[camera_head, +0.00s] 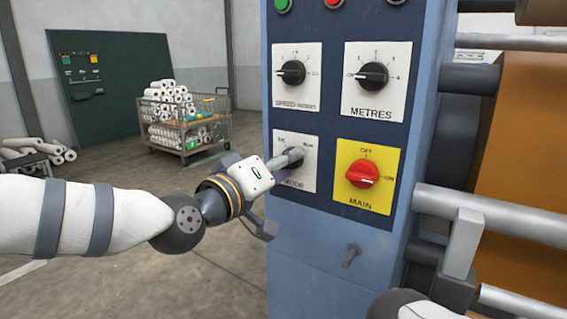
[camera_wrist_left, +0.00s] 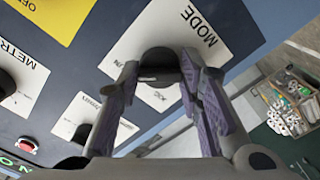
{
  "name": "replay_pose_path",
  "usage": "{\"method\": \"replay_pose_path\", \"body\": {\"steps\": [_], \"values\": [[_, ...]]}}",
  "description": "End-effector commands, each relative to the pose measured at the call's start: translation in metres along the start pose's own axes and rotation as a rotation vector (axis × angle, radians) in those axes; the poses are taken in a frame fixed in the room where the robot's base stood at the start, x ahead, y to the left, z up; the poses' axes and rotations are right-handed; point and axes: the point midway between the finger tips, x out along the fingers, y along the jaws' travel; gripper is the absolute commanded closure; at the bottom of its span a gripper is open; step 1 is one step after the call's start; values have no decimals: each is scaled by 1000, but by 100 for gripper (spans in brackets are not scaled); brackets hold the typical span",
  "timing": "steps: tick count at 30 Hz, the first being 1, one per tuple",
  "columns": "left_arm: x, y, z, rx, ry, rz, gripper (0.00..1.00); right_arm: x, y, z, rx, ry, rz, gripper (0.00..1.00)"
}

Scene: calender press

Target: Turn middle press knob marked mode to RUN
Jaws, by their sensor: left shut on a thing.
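The black mode knob (camera_wrist_left: 160,62) sits on a white plate (camera_wrist_left: 205,45) marked MODE, and the plate also shows in the head view (camera_head: 311,183). In the head view RUN is at the plate's upper right and another label is at its upper left. My left gripper (camera_head: 292,158) reaches the knob from the left. In the left wrist view its purple-padded fingers (camera_wrist_left: 157,85) stand on both sides of the knob, shut on it. The fingers hide part of the knob, and I cannot tell where its pointer stands.
A speed knob (camera_head: 291,73) and a METRES knob (camera_head: 372,76) are above. A red MAIN knob (camera_head: 362,174) is close on the right. Grey rollers (camera_head: 490,216) jut out at the right. A cart of rolls (camera_head: 184,121) stands behind on open floor.

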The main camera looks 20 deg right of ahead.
Motion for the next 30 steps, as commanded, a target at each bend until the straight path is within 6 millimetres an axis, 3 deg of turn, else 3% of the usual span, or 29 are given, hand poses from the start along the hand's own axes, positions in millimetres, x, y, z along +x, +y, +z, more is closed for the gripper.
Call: {"method": "replay_pose_path", "body": {"steps": [9, 10, 12, 23, 30], "values": [[0, 0, -1, 4, 2, 0, 95, 0, 0, 0, 0, 0, 0, 100], [0, 0, -1, 4, 2, 1, 62, 0, 0, 0, 0, 0, 0, 100], [0, 0, -1, 4, 2, 1, 46, 0, 0, 0, 0, 0, 0, 100], [-6, 0, -1, 2, 1, 1, 46, 0, 0, 0, 0, 0, 0, 100], [-66, 0, -1, 1, 1, 0, 46, 0, 0, 0, 0, 0, 0, 100]]}}
